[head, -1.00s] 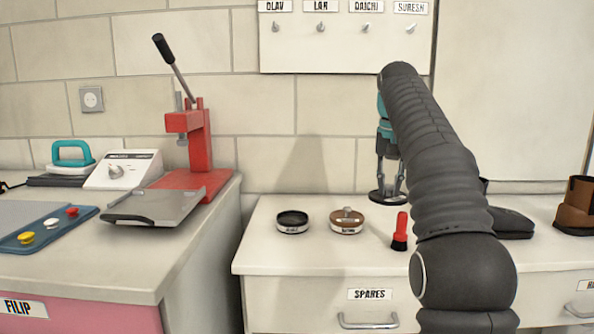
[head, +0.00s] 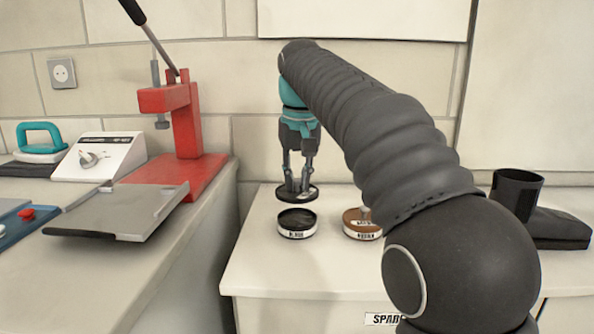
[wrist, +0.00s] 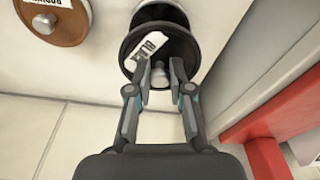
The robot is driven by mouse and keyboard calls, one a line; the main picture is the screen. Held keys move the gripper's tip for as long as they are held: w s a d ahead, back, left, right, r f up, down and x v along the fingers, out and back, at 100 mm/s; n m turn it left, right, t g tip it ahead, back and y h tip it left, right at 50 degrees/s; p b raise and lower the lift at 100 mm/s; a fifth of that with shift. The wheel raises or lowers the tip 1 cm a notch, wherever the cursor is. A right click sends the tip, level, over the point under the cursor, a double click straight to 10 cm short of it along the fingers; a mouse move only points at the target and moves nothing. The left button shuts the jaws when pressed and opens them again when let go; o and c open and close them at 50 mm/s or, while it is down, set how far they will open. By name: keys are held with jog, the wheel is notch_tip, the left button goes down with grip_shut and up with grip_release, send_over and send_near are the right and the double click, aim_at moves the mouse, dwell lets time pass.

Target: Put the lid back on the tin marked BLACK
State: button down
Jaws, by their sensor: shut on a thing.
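The tin marked BLACK (head: 297,232) stands open on the white cabinet top, with dark contents showing. My gripper (head: 298,187) is shut on a dark round lid (head: 310,196), holding it level just behind and above the tin in the head view. In the wrist view my gripper (wrist: 160,72) grips the middle of the lid (wrist: 184,52), which bears a white tag with partly readable lettering. There the lid covers much of the black tin (wrist: 158,12), whose far rim shows beyond it. I see a gap between lid and tin.
A brown-topped tin (head: 358,231) with a knob stands right of the black one, partly behind my arm; it also shows in the wrist view (wrist: 55,22). A red press (head: 180,130) stands on the left counter. A dark boot (head: 540,215) is at right.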

aim_at(298, 192)
jog(key=shift+f+b, duration=1.5)
jog(key=shift+f, duration=0.8)
jog(key=shift+s+p, duration=0.15)
jog(key=shift+p, duration=0.35)
jog(key=shift+f+p, duration=0.2)
jog(key=shift+p, duration=0.25)
dwell(1.1)
jog(key=shift+c, duration=2.4)
grip_release()
jog(key=shift+r, duration=0.15)
jog(key=shift+r+p, duration=0.6)
jog(key=shift+r, duration=2.8)
